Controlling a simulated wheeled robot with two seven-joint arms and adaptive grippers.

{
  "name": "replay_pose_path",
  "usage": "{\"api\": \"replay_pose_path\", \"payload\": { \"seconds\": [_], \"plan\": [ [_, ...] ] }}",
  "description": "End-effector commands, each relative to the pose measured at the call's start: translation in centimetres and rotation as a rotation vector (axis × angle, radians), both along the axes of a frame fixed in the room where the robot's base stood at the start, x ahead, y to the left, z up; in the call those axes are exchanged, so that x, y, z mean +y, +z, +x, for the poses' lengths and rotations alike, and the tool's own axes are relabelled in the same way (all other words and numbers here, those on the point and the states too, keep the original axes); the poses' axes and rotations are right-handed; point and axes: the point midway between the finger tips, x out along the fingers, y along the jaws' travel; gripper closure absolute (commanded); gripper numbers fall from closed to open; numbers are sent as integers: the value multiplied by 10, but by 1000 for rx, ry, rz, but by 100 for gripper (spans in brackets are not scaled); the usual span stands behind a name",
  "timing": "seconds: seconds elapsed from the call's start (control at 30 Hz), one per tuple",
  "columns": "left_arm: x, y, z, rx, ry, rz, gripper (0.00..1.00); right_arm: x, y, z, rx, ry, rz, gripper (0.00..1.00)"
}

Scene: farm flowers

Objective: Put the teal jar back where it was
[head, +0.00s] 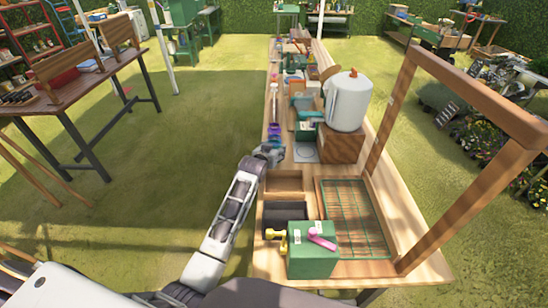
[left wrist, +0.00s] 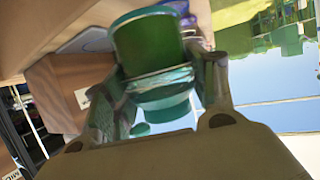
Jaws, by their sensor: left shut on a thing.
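The teal jar (left wrist: 150,45) shows in the left wrist view, dark green in the middle with teal ends, between the two fingers of my left gripper (left wrist: 165,78). The fingers press on it from both sides. In the head view my left gripper (head: 270,153) is at the left edge of the long wooden table, just short of a purple item (head: 275,130). The jar cannot be clearly made out there. My right gripper is not in view.
A white tank (head: 348,101) stands on a wooden block (head: 341,146) to the right. Nearer are a wooden tray (head: 285,181), a green box (head: 313,252) with yellow and pink tools, and a green wire grid (head: 350,215). A wooden frame (head: 483,190) rises at the right edge.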

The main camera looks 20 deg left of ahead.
Motion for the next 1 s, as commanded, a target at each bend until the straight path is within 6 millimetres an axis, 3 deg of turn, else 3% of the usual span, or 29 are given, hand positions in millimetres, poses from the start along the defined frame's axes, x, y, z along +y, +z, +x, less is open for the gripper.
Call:
{"api": "replay_pose_path", "payload": {
  "seconds": [0.27,0.67,1.0],
  "plan": [
    [0,-1,0,-1,0,0,77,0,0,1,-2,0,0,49],
    [0,-35,0,-1,0,0,77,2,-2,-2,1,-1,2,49],
    [0,-37,0,-2,0,0,77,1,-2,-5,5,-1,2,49]
  ]
}}
